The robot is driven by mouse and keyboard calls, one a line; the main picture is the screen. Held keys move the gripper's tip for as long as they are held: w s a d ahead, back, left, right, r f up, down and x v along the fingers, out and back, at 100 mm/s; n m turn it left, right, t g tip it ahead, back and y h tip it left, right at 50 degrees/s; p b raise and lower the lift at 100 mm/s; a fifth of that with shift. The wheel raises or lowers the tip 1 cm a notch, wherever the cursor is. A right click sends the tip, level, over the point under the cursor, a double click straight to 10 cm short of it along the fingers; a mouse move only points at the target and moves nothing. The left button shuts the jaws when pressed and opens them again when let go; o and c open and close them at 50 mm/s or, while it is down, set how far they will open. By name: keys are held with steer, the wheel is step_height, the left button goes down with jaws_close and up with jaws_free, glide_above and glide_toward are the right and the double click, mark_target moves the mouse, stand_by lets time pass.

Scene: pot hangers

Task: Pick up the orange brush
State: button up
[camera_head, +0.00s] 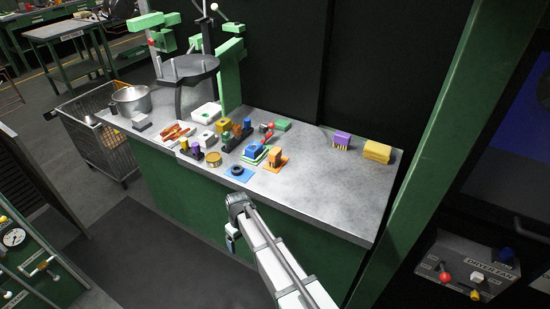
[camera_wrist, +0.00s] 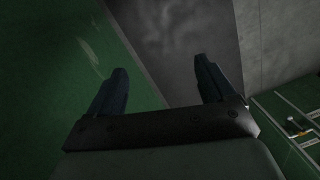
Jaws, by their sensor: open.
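A small orange item (camera_head: 275,157), which looks like the orange brush, stands near the front middle of the metal bench top (camera_head: 315,186). It is too small to make out its bristles. My gripper (camera_head: 231,243) hangs in front of the bench, below and to the left of the orange item, and points down. In the wrist view my gripper (camera_wrist: 160,70) shows two dark fingers spread apart with nothing between them. The wrist view shows the green bench side and the floor, and no brush.
Beside the orange item are a blue mat with a dark ring (camera_head: 238,171), a green-and-blue stack (camera_head: 255,152) and a brass tin (camera_head: 213,159). A purple brush (camera_head: 342,140) and yellow sponges (camera_head: 377,151) lie to the right. The bench's front right is clear.

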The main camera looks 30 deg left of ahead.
steer(key=a+r+n+t+h, duration=0.1)
steer(key=a+r+n, duration=0.5)
steer(key=r, duration=0.7)
steer(key=a+r+n, duration=0.3)
steer(key=a+r, duration=0.5)
steer(key=r, duration=0.6)
steer(key=shift+m, duration=0.8)
steer(key=w+d+r, duration=0.1)
steer(key=w, duration=0.1)
steer(key=w+d+r, duration=0.2)
steer(key=w, duration=0.1)
steer(key=w+d+r, duration=0.2)
steer(key=w, duration=0.1)
steer(key=shift+w+d, duration=0.1)
steer(key=w+d+r+m+y, duration=0.1)
steer(key=w+d+r+m, duration=0.1)
steer(key=w+d+r, duration=0.35)
steer(key=w+d+r+m, duration=0.2)
steer(key=w+d, duration=0.5)
steer(key=w, duration=0.1)
glide_above(278, 160)
steer(key=f, duration=0.7)
steer(key=shift+w+d+f, duration=0.1)
steer(key=shift+w+f, duration=0.1)
steer(key=shift+w, duration=0.15)
steer(key=shift+a+f, duration=0.15)
steer(key=shift+f, duration=1.4)
steer(key=shift+a+f, duration=0.15)
steer(key=shift+f, duration=1.35)
steer(key=shift+c, duration=0.2)
